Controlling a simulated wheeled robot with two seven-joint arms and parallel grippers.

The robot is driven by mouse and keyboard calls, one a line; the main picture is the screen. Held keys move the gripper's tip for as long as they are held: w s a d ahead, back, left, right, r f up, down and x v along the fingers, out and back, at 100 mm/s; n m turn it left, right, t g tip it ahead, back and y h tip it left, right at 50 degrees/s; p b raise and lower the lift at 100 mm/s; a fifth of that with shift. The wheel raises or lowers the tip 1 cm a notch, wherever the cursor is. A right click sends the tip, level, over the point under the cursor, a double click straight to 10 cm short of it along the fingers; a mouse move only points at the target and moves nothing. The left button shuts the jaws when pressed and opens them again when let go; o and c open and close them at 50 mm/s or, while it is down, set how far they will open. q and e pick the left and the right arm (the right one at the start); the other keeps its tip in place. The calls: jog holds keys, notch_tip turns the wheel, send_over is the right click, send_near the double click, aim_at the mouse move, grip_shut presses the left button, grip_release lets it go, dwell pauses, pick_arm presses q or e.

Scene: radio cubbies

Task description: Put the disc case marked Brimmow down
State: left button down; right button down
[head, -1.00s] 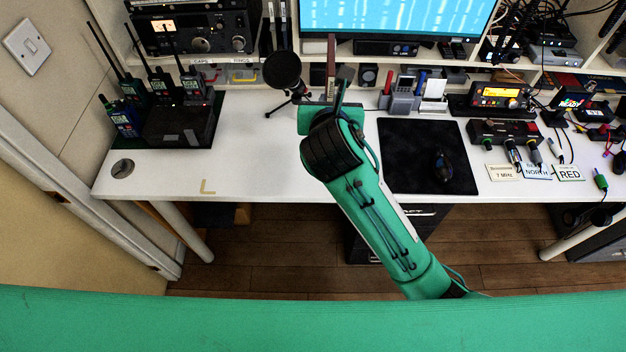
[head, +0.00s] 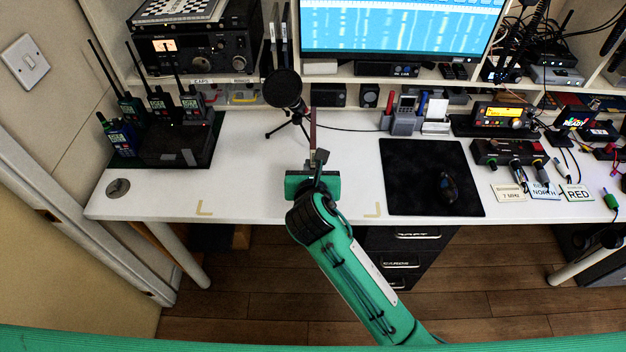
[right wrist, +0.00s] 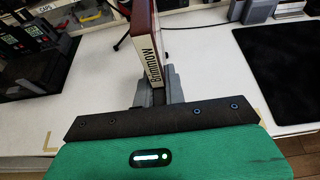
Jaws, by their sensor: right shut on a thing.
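The disc case marked Brimmow (right wrist: 146,50) is a dark red case with a pale label on its spine, reading "Brimmow" in the right wrist view. It stands on edge between the fingers of my right gripper (right wrist: 158,88), which is shut on it. In the head view the case (head: 313,130) shows as a thin dark red strip beyond my right gripper (head: 318,165), over the white desk (head: 240,165). I cannot tell whether its lower edge touches the desk. My left gripper is not in view.
A round black microphone on a tripod (head: 283,88) stands just left of the case. A black mat (head: 420,175) with a mouse lies to the right. Handheld radios (head: 160,103) stand at the left. Tan corner marks (head: 203,208) lie on clear desk near the front edge.

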notch_tip(320, 180, down, 4)
jog(key=shift+f+b, duration=0.1)
jog(key=shift+b, duration=0.2)
jog(key=shift+f, duration=0.15)
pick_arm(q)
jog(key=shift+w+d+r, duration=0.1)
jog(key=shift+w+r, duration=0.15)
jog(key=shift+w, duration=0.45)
pick_arm(e)
jog(key=c, duration=1.5)
grip_release()
jog(key=shift+f, duration=0.1)
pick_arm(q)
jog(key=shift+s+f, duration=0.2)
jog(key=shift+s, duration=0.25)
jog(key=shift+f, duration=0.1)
